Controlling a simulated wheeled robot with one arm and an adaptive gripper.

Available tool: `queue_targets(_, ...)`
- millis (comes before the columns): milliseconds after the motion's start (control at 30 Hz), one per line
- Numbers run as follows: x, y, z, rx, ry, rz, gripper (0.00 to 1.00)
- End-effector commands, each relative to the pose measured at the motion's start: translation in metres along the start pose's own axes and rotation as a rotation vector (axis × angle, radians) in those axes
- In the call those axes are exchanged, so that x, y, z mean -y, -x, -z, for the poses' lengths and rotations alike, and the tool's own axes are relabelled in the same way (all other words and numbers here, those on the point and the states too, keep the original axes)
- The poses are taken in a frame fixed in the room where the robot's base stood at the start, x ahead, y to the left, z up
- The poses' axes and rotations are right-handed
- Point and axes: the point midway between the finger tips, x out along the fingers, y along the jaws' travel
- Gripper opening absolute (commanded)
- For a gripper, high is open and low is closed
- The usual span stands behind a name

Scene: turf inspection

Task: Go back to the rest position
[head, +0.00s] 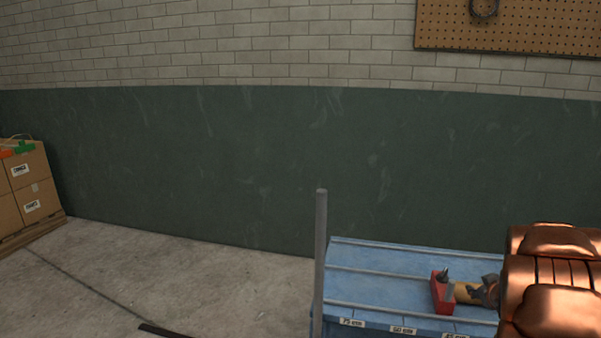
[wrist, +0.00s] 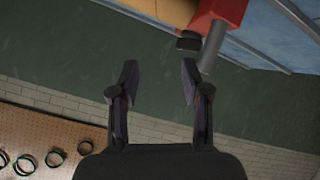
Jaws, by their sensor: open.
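My gripper (wrist: 159,78) is open in the wrist view, with its two dark fingers apart. Only the green wall shows between the fingers. In the head view my copper-coloured arm enters at the lower right, over the right side of the blue cart, and hides part of it. A red tool (head: 440,292) with dark and grey metal parts and a tan section shows just left of the arm. In the wrist view the red piece (wrist: 222,12) shows beyond the fingertips, apart from them. Whether the red tool rests on the cart is hard to tell.
The blue cart (head: 375,283) has a ribbed top, front labels and a grey post (head: 321,250) at its left corner. Stacked cardboard boxes (head: 30,180) stand at the far left. A pegboard (head: 530,25) hangs on the wall. The concrete floor (head: 190,285) between is mostly free.

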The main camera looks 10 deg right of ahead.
Motion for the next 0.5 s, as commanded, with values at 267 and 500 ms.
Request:
queue_targets(267,0.033,0.06,0.013,0.248,-0.023,-0.095,0.47)
queue_targets(500,0.091,0.131,0.001,0.471,-0.075,-0.082,0.47)
